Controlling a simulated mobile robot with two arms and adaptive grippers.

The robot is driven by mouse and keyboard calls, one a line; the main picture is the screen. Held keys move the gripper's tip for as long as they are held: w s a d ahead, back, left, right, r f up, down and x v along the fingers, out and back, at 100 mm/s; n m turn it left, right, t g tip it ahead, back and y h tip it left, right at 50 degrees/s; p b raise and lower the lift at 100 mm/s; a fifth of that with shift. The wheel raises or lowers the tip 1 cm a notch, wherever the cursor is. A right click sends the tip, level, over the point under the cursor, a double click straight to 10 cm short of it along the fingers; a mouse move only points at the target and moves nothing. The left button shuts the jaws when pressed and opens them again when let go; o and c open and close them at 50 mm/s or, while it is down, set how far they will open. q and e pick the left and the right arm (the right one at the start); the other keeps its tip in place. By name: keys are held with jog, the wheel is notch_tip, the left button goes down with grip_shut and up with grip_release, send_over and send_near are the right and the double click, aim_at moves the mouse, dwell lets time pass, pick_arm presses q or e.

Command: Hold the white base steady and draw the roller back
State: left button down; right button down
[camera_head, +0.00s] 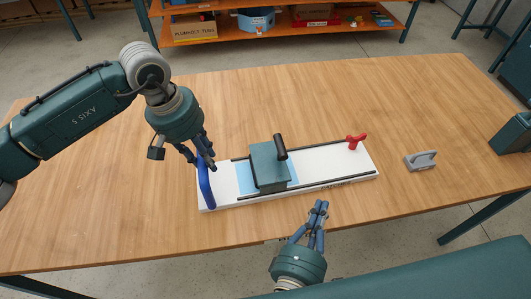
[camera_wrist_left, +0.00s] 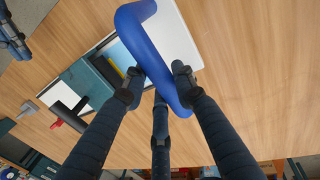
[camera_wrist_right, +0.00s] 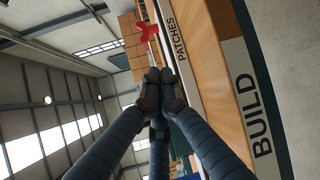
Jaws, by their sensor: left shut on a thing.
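The white base (camera_head: 222,187) lies flat on the table, with two dark rails along it and a blue handle (camera_head: 205,185) at its left end. My left gripper (camera_head: 205,163) is shut on the blue handle, which runs between its fingers in the left wrist view (camera_wrist_left: 150,50). The roller seems to be the dark green block (camera_head: 268,167) with a black grip (camera_head: 280,147). It sits on the rails left of the middle, over a light blue patch. My right gripper (camera_head: 319,208) is shut and empty at the table's front edge, apart from the base.
A red knob (camera_head: 355,142) stands at the base's right end. A grey handled tool (camera_head: 421,160) lies to the right on the wooden table (camera_head: 440,100). An orange shelf (camera_head: 290,27) with boxes stands behind. The table's back is clear.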

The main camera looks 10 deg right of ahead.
jog(key=w+a+r+t+y, duration=0.2)
jog(key=a+r+y, duration=0.15)
jog(key=a, duration=0.45)
jog(key=w+a+r+t+y, duration=0.1)
jog(key=a+r+t+y, duration=0.1)
jog(key=a+r, duration=0.45)
pick_arm(q)
jog(key=shift+w, duration=0.1)
pick_arm(e)
send_over(268, 167)
jog(key=a, duration=0.2)
notch_tip(268, 167, down, 3)
jog(key=shift+d+r+m, duration=0.1)
jog(key=shift+m, duration=0.3)
jog(key=shift+d, duration=0.6)
jog(key=shift+d+f, duration=0.2)
jog(key=shift+d, duration=0.15)
pick_arm(q)
jog(key=shift+a, duration=0.2)
pick_arm(e)
jog(key=d, duration=1.5)
jog(key=shift+w, duration=0.35)
